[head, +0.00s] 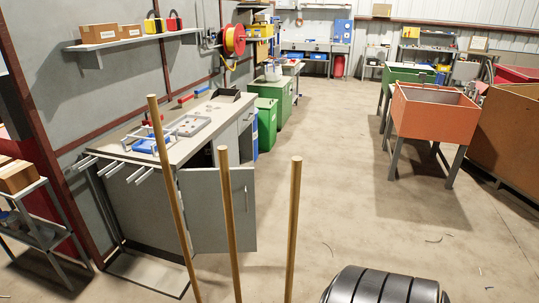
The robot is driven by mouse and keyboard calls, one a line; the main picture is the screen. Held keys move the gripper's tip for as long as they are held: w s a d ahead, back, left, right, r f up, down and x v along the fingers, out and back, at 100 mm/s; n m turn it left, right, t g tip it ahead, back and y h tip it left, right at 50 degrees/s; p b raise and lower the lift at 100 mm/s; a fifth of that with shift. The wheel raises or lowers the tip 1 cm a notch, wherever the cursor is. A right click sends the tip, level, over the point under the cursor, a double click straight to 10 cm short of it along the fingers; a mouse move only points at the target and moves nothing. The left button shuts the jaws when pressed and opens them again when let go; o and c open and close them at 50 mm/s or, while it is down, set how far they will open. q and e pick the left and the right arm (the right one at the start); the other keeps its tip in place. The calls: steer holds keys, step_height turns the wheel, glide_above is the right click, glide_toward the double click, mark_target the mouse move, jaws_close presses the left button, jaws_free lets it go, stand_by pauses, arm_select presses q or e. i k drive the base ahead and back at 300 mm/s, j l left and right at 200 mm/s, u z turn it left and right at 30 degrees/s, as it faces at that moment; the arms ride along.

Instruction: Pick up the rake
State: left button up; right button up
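Three upright wooden poles stand close in front: a left pole (174,200) that leans to the left at its top, a middle pole (230,225) and a right pole (293,230). Their lower ends are cut off by the bottom edge of the head view. No rake head shows, so I cannot tell which pole, if any, belongs to the rake. Neither of my grippers is in view.
A workbench (185,150) with an open grey cabinet door (205,215) stands behind the poles. A dark ribbed rounded object (385,287) is at the bottom right. An orange bin (432,112) on legs stands right. The middle floor is mostly clear, with small cable scraps.

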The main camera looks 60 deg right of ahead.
mark_target(223, 156)
steer(key=l+z, duration=0.1)
steer(key=z, duration=1.4)
